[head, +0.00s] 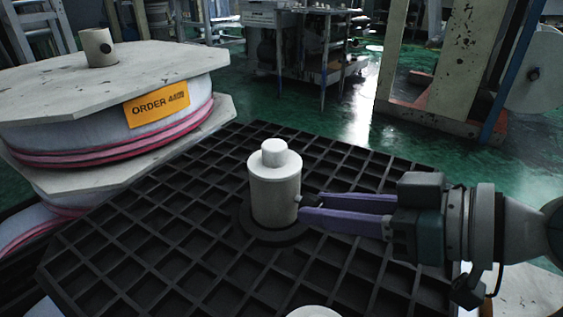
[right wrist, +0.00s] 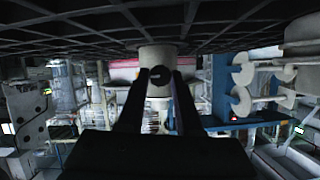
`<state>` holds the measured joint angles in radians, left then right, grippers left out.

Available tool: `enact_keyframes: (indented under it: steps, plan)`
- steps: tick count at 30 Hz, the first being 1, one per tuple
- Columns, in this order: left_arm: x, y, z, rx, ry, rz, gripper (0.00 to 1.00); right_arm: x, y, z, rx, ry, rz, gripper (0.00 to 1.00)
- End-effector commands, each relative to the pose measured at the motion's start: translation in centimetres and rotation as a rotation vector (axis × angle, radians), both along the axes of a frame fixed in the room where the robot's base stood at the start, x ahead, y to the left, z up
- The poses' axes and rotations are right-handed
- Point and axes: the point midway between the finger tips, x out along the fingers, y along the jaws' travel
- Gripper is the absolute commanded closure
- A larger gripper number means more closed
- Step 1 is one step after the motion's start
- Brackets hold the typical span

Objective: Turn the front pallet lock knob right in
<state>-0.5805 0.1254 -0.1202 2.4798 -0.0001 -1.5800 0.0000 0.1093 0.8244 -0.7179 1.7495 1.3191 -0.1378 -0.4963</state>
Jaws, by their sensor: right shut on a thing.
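A pale cylindrical post (head: 274,200) with a smaller round cap stands upright on the black grid pallet (head: 170,220). A small dark lock knob (head: 309,199) sticks out of the post's right side. My right gripper (head: 305,208), with purple fingers, reaches in level from the right, its tips at the knob. It is shut on the knob. In the right wrist view the round dark knob (right wrist: 160,75) shows between the two fingertips, against the pale post (right wrist: 158,55). How deep the knob sits in the post cannot be told. My left gripper is not in view.
On the left stand stacked reels with pale flanges (head: 110,75), pink-edged wrap and an "ORDER" label (head: 157,104). Another pale round top (head: 314,312) shows at the bottom edge. A machine frame (head: 440,70) and a bench (head: 310,40) stand behind on green floor.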

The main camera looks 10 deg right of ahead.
Motion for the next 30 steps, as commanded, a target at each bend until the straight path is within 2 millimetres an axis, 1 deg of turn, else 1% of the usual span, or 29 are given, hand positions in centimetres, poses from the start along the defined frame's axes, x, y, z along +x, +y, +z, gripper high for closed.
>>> enact_keyframes:
  steps: [6,7,14,15,23,26,30]
  plan:
    - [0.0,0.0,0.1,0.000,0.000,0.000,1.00,0.0,0.0,0.0,0.000,0.003,-0.001,1.00]
    - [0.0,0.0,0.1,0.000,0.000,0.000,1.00,0.0,0.0,0.0,0.000,0.003,-0.001,0.64]
    - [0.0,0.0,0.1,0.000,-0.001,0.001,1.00,0.0,0.0,0.0,-0.001,0.002,-0.001,0.38]
    - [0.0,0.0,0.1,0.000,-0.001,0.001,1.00,0.0,0.0,0.0,-0.001,0.002,-0.001,0.36]
    - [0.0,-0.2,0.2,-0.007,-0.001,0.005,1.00,-0.1,-0.1,0.1,-0.002,0.002,-0.001,0.36]
    - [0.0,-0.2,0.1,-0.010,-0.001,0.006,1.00,-0.7,-0.7,0.2,-0.005,0.003,-0.001,0.36]
    - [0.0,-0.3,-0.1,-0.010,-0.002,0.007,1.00,-2.2,-2.0,1.0,-0.007,0.003,0.000,0.36]
